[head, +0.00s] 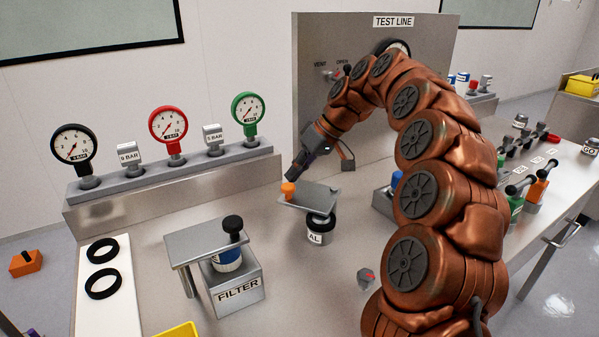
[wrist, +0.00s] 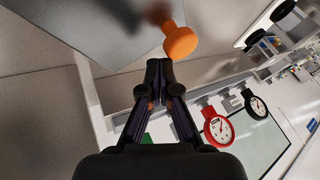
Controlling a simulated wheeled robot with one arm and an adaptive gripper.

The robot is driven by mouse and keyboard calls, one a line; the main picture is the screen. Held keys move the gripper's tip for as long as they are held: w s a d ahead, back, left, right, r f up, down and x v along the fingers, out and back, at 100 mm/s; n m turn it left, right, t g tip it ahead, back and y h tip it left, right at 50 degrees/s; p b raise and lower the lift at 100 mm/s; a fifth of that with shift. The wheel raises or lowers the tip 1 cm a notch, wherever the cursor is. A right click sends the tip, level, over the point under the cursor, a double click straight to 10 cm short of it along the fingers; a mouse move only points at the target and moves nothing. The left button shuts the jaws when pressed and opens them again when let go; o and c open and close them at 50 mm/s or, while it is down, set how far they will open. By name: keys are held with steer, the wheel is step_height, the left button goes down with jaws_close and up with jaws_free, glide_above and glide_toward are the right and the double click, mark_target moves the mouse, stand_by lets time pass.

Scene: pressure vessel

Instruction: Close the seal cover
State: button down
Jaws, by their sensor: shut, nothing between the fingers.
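A flat grey plate with an orange knob, which looks like the seal cover (head: 313,198), is over a small container labelled AL (head: 319,232) on the bench. The plate looks slightly tilted; whether it rests fully on the container is unclear. The orange knob (head: 289,190) is at its left end, and it also shows in the wrist view (wrist: 180,42). My gripper (head: 291,174) is shut and empty, with its tips just behind and above the knob. In the wrist view my gripper's fingertips (wrist: 158,68) are together beside the knob, with a narrow gap visible.
A filter stand (head: 238,291) with a grey plate and black knob is at the front left. Gauges on a grey rack (head: 180,176) line the back left. The test line panel (head: 318,60) rises behind my arm. Bench between filter and AL container is clear.

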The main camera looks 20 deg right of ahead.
mark_target(310, 209)
steer(key=shift+s+a+f+b, duration=0.1)
steer(key=shift+s+a+b, duration=0.05)
steer(key=shift+s+b, duration=0.4)
steer(key=shift+s+a+f+b, duration=0.1)
steer(key=shift+s+a+b, duration=0.05)
steer(key=shift+s+b, duration=0.3)
steer(key=shift+s+d+r+b, duration=0.1)
steer(key=shift+s+b, duration=0.4)
steer(key=shift+s, duration=0.3)
steer(key=shift+s+d+r+b, duration=0.1)
steer(key=shift+s+b, duration=0.35)
steer(key=shift+s, duration=0.3)
steer(key=shift+s+d+n+g, duration=0.2)
steer(key=shift+s+n+g, duration=0.3)
steer(key=shift+n, duration=0.25)
steer(key=shift+s+d+n+g, duration=0.15)
steer(key=shift+s+n+g, duration=0.25)
steer(key=shift+s+n, duration=0.25)
steer(key=shift+s+d+n+g, duration=0.3)
steer(key=shift+s+n+g, duration=0.2)
steer(key=shift+n, duration=0.3)
